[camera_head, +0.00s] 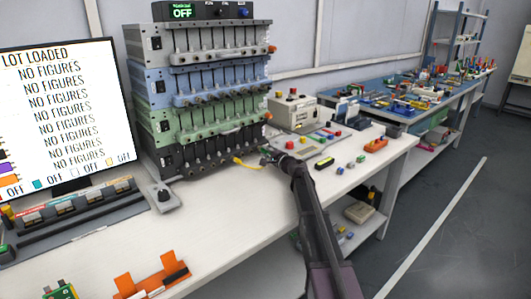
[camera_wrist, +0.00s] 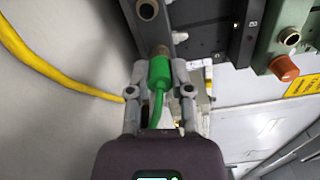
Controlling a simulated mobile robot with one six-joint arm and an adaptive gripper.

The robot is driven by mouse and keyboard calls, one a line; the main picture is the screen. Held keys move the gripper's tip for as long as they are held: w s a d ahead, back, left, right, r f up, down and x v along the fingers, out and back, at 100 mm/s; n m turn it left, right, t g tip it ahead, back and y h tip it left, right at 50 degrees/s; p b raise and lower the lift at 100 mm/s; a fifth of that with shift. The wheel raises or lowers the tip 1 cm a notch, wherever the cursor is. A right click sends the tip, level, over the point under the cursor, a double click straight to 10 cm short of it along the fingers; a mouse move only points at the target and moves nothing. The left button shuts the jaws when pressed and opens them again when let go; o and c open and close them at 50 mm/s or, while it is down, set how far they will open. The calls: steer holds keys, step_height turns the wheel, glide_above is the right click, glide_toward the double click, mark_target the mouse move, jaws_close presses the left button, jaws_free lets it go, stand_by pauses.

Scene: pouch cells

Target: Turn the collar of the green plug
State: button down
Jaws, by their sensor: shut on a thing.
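The green plug (camera_wrist: 159,72) is in the middle of the wrist view, its green cable running back toward my wrist. Its front end meets a brownish round fitting (camera_wrist: 160,50) on the dark unit. My gripper (camera_wrist: 161,80) has a finger on each side of the plug and is shut on it. In the head view my gripper (camera_head: 270,156) is at the right end of the black bottom unit (camera_head: 210,152) of the stack; the plug is too small there to make out clearly. I cannot tell the collar apart from the plug's body.
A yellow cable (camera_wrist: 45,66) runs close on the left, also seen in the head view (camera_head: 247,165). An orange-brown cap (camera_wrist: 284,69) sits on the green unit to the right. A cream box (camera_head: 292,112) and small coloured parts stand right of the stack.

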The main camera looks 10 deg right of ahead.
steer(key=shift+n, duration=1.7)
steer(key=c, duration=0.5)
jaws_free()
steer(key=shift+s+d, duration=0.1)
steer(key=v, duration=1.1)
steer(key=shift+s+d, duration=0.2)
steer(key=shift+s, duration=0.15)
steer(key=shift+s, duration=0.1)
